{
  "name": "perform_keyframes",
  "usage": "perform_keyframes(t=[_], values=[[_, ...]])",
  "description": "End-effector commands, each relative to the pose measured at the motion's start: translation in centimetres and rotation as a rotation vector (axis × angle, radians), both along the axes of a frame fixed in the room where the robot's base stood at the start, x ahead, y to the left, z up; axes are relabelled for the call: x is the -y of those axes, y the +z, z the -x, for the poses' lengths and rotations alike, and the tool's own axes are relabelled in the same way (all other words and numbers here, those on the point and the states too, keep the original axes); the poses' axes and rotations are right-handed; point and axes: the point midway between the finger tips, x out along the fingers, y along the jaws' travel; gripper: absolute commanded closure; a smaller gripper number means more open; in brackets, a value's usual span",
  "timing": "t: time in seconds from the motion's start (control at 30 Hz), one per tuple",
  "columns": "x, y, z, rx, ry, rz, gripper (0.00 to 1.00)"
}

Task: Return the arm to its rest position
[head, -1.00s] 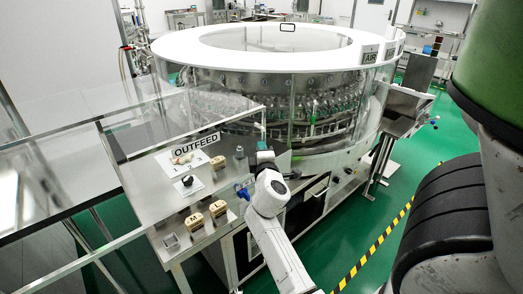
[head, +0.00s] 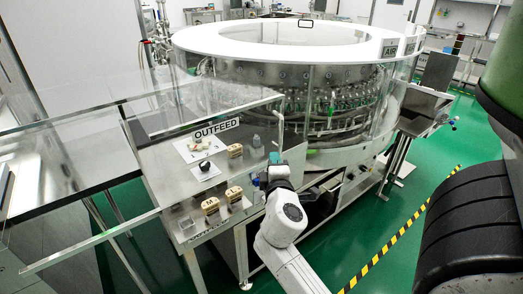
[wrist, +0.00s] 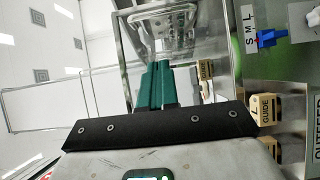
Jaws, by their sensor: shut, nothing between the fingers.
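My gripper (head: 274,158) shows in the head view at the right edge of the outfeed table, with its teal fingers pointing up in the picture. In the wrist view the two teal fingers (wrist: 155,85) are together and hold nothing. My white arm (head: 282,220) is bent and reaches up from the bottom of the head view. The fingers look apart from the table's parts, though their height is hard to judge.
The rotary washer (head: 290,42) with its clear guard stands behind. The outfeed table (head: 165,165) carries beige guide blocks (head: 210,205) and a blue part (head: 256,183). Green floor with a yellow-black strip (head: 400,228) is open at right.

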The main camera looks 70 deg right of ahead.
Motion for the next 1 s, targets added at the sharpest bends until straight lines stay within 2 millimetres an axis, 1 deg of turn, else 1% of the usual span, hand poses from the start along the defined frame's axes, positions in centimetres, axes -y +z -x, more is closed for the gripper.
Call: perform_keyframes(t=[0.3, 0.37, 0.47, 0.57, 0.6, 0.67, 0.7, 0.77, 0.8, 0.87, 0.9, 1.0], values=[[-0.4, -0.1, 0.1, 0.008, 0.001, -0.011, 1.0], [-0.7, -0.7, 0.0, 0.028, 0.0, -0.048, 1.0], [-2.2, -3.1, 0.0, 0.097, -0.008, -0.194, 1.0], [-5.3, -7.5, -0.3, 0.174, -0.025, -0.45, 1.0], [-7.1, -9.6, -0.4, 0.192, -0.037, -0.572, 1.0], [-10.1, -12.5, -0.4, 0.197, -0.057, -0.744, 1.0], [-12.3, -14.3, -0.2, 0.186, -0.073, -0.851, 1.0], [-15.7, -16.6, 0.1, 0.158, -0.097, -1.003, 1.0], [-18.0, -17.9, 0.5, 0.129, -0.113, -1.096, 1.0], [-21.3, -19.6, 1.3, 0.075, -0.139, -1.219, 1.0], [-23.3, -20.4, 1.9, 0.035, -0.155, -1.289, 1.0], [-27.5, -21.7, 3.5, -0.061, -0.193, -1.426, 1.0]])
